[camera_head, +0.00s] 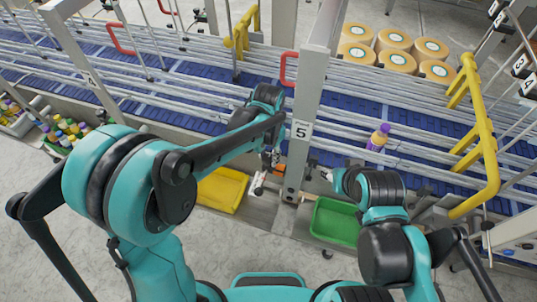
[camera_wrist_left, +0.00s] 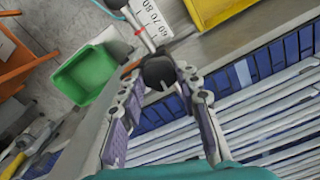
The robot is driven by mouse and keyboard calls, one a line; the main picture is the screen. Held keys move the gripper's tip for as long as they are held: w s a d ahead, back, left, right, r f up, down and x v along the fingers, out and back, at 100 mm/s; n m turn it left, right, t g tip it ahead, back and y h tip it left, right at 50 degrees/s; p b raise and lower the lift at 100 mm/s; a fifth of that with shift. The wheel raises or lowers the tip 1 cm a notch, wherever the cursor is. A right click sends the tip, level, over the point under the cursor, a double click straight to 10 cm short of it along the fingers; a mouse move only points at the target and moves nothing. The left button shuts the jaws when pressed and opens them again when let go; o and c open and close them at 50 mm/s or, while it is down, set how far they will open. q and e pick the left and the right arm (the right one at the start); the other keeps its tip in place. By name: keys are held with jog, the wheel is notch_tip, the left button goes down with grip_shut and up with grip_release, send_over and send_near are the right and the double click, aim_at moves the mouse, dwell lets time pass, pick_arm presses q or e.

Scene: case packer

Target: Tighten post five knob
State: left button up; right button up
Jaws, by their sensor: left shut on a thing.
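Post five (camera_head: 296,150) is a grey upright with a white "5" label, standing at the near side of the conveyor. My left gripper (camera_head: 268,160) is low beside the post, on its left. In the left wrist view a black round knob (camera_wrist_left: 158,70) sits between the fingertips of my left gripper (camera_wrist_left: 157,80), which is shut on it.
A yellow tray (camera_head: 222,190) lies left of the post and a green tray (camera_head: 336,222) right of it. A purple bottle with an orange cap (camera_head: 378,137) stands on the blue conveyor (camera_head: 345,136). Rails line the belt, and a yellow guard (camera_head: 487,140) stands right.

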pick_arm(q)
jog(key=m+b, duration=0.2)
jog(key=m, duration=0.1)
jog(key=shift+f+m+b, duration=0.15)
jog(key=shift+m+b, duration=0.15)
jog(key=m+b, duration=0.2)
jog(key=m, duration=0.2)
jog(key=shift+m, duration=0.3)
jog(key=m+b, duration=0.2)
jog(key=m, duration=0.2)
jog(key=m+b, duration=0.1)
jog(key=m, duration=0.3)
jog(key=shift+m, duration=0.3)
jog(key=shift+r, duration=0.2)
jog(key=o, duration=1.2)
jog(key=shift+s, duration=0.1)
jog(key=shift+c, duration=0.2)
